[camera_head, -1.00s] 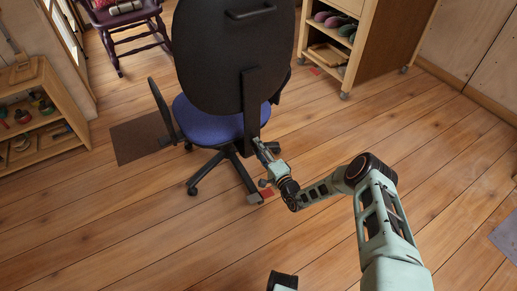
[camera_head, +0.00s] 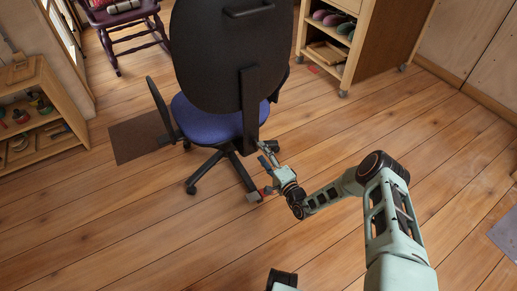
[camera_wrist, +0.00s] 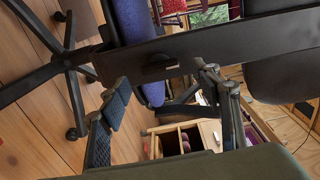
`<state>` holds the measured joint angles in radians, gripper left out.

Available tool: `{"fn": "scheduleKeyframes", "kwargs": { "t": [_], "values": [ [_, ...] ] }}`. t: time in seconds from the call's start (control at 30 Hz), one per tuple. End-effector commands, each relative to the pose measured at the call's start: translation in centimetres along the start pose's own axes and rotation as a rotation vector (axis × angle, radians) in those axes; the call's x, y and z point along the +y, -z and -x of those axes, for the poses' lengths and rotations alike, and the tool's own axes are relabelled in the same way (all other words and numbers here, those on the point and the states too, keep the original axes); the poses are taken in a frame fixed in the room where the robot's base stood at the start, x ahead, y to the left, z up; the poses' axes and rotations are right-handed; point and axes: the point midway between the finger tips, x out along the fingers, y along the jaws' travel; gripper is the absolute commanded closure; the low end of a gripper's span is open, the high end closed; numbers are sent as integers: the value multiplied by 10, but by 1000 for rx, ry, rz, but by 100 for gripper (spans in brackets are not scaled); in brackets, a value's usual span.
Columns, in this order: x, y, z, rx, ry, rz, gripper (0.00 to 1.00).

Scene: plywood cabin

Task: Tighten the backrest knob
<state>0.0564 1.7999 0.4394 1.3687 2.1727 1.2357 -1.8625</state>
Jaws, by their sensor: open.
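The office chair has a black backrest (camera_head: 230,60), a blue seat (camera_head: 205,118) and an upright support bar (camera_head: 250,100) behind it. In the wrist view the bar (camera_wrist: 215,45) crosses the picture on a slant. A dark knob (camera_wrist: 160,66) shows on its lower edge, near the middle. I cannot make out the knob in the head view. My gripper (camera_head: 266,152) is just behind the lower end of the bar. In the wrist view my gripper (camera_wrist: 165,88) is open and empty, its fingers spread to either side of the knob and apart from it.
The chair's dark star base (camera_head: 222,165) stands on the plank floor. A wooden shelf cabinet (camera_head: 372,50) on casters is at the upper right, and a low shelf (camera_head: 45,120) is at the left. A purple rocking chair (camera_head: 130,40) stands behind.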

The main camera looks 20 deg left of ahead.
Motion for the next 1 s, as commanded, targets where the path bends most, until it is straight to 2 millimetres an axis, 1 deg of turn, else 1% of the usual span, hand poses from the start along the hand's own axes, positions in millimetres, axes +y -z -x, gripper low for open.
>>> {"fn": "scheduleKeyframes", "kwargs": {
  "t": [0.03, 0.1, 0.2, 0.3, 0.4, 0.6, 1.0],
  "values": [
    [0, 1, 11, 2, -2, -3, 42],
    [1, 1, 27, 3, -2, -3, 42],
    [0, 1, 47, 3, -1, -3, 42],
    [0, 1, 63, 2, -1, -1, 42],
    [0, 0, 73, 1, 0, -1, 42],
    [0, 0, 80, 1, 0, 0, 42],
    [0, 0, 80, 0, 0, 0, 42]
  ]
}}
